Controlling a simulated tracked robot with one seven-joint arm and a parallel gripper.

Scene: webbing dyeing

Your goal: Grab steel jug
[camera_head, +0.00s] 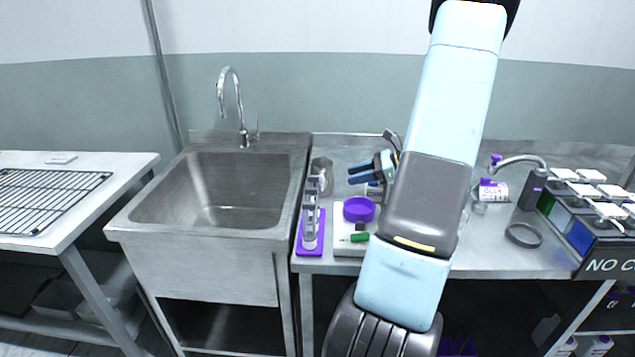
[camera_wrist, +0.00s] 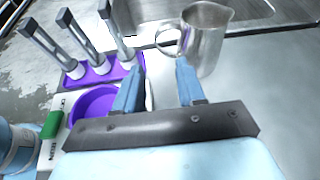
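The steel jug (camera_head: 322,174) stands upright on the metal bench just right of the sink, partly hidden by the rack posts in front of it in the head view. In the wrist view the jug (camera_wrist: 210,38) is ahead of the fingers, a little right of centre, with its handle to the left and its spout at the upper right. My gripper (camera_head: 368,168) is to the right of the jug in the head view. In the wrist view my gripper (camera_wrist: 160,62) is open, with nothing visible between its blue fingers. The right fingertip overlaps the jug's lower side; I cannot tell whether they touch.
A purple rack (camera_head: 310,235) with upright posts stands at the bench's left edge, near the jug. A purple bowl (camera_head: 359,208) sits on a white scale (camera_head: 347,243). The sink (camera_head: 220,195) is left. A labelled bottle (camera_head: 493,192) and a round dish (camera_head: 523,235) are right.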

